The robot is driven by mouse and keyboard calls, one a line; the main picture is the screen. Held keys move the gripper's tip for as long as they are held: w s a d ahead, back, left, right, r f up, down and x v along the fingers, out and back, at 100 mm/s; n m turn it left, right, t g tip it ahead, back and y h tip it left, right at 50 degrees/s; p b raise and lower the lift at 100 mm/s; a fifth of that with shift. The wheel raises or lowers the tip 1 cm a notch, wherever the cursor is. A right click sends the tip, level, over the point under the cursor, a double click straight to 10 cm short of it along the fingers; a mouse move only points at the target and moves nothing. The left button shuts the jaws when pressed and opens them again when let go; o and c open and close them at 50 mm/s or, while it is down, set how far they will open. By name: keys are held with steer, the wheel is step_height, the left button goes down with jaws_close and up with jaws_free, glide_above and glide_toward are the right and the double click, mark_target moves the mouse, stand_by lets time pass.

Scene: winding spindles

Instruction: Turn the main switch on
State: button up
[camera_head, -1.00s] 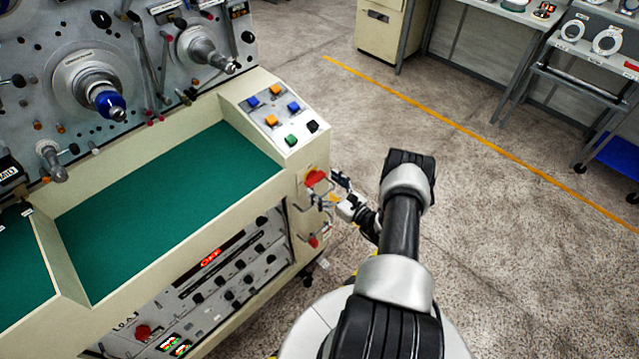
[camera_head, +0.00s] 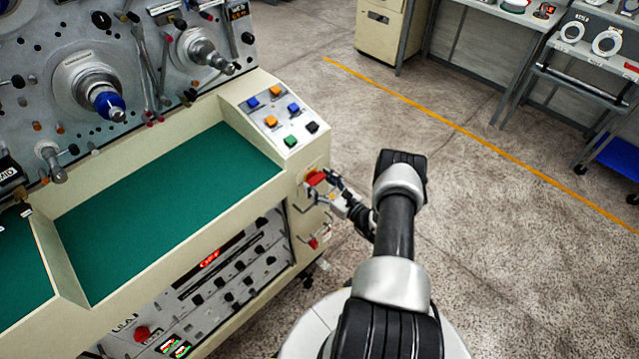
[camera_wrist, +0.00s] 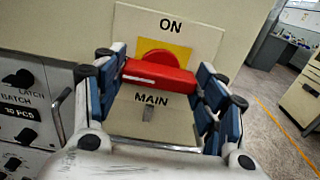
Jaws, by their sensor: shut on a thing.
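The main switch (camera_wrist: 160,72) is a red rotary handle on a yellow and cream plate, on the right end of the winding machine. In the wrist view the plate reads "ON" above and "MAIN" below, and the red bar lies roughly level across it. My gripper (camera_wrist: 162,84) has its blue-padded fingers on both ends of the bar, shut on it. In the head view the red switch (camera_head: 315,177) shows at the machine's corner, with my gripper (camera_head: 333,182) at it from the right. The fingertips are small and partly hidden there.
The machine's button panel (camera_head: 275,112) sits just above the switch. Metal handles (camera_head: 305,200) stick out beside and below it. The floor right of the machine is open, with shelves (camera_head: 590,50) farther back.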

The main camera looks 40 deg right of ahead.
steer(key=shift+c, duration=1.3)
steer(key=shift+f+b, duration=0.1)
steer(key=shift+b, duration=0.25)
steer(key=m+b, duration=0.2)
steer(key=m, duration=0.1)
steer(key=m+b, duration=0.3)
steer(key=m, duration=0.2)
steer(key=shift+m+b, duration=0.3)
steer(key=m+b, duration=0.2)
steer(key=m, duration=0.2)
steer(key=m+b, duration=0.1)
steer(key=m, duration=0.4)
steer(key=shift+m, duration=0.3)
